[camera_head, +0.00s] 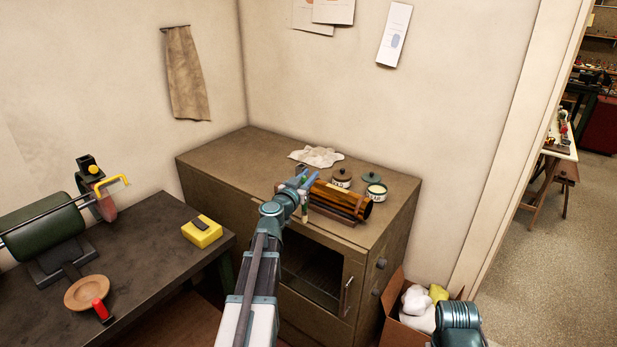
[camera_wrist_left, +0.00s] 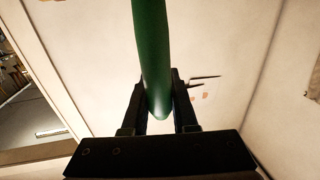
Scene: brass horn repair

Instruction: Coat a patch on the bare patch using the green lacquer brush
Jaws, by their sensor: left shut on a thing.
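My left gripper (camera_head: 303,181) is above the cabinet top, at the left end of an orange-brown tube (camera_head: 345,196) lying in a dark wooden holder. It is shut on the green brush handle, which shows large between the fingers in the left wrist view (camera_wrist_left: 152,50). My left gripper's fingers (camera_wrist_left: 159,95) sit on both sides of it there. The bristles are hard to make out, and so is contact with the tube. I cannot make out the bare patch. My right gripper is not in view; only a teal part of my right arm shows at bottom right.
An open jar (camera_head: 376,192), a brown-lidded jar (camera_head: 342,177) and a loose green lid (camera_head: 371,177) stand behind the tube. A white cloth (camera_head: 316,157) lies at the back. A box (camera_head: 408,307) stands right of the cabinet (camera_head: 225,160). The cabinet's left top is clear.

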